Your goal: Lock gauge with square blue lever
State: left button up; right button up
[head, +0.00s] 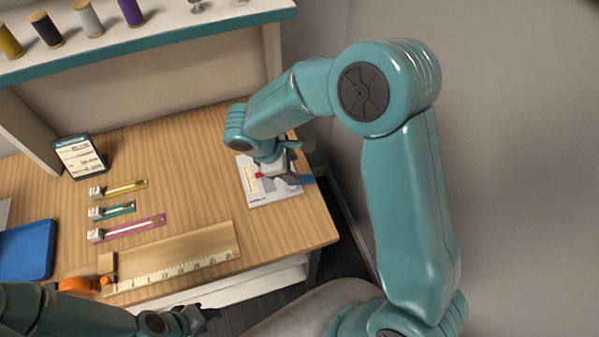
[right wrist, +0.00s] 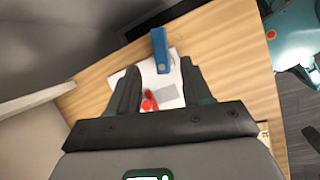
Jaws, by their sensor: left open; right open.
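A white gauge plate (head: 257,185) with a yellowish scale and a red part lies near the right end of the wooden table. A blue lever (head: 305,180) sits at its right side. In the right wrist view, the square-ended blue lever (right wrist: 160,48) lies at the plate's far edge, just past my fingertips, and the red part (right wrist: 149,101) shows between the fingers. My right gripper (right wrist: 160,68) is open and empty above the plate (right wrist: 150,72); in the head view it partly covers it. My left gripper (head: 205,318) is open and empty at the table's front, away from the gauge.
A wooden ruler board (head: 175,260) lies at the table's front. Three small coloured gauges (head: 125,209), a small display sign (head: 80,157) and a blue tray (head: 27,248) are further left. A shelf (head: 150,38) with spools hangs at the back. The table's middle is clear.

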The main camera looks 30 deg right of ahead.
jog(key=v, duration=0.8)
dwell(0.4)
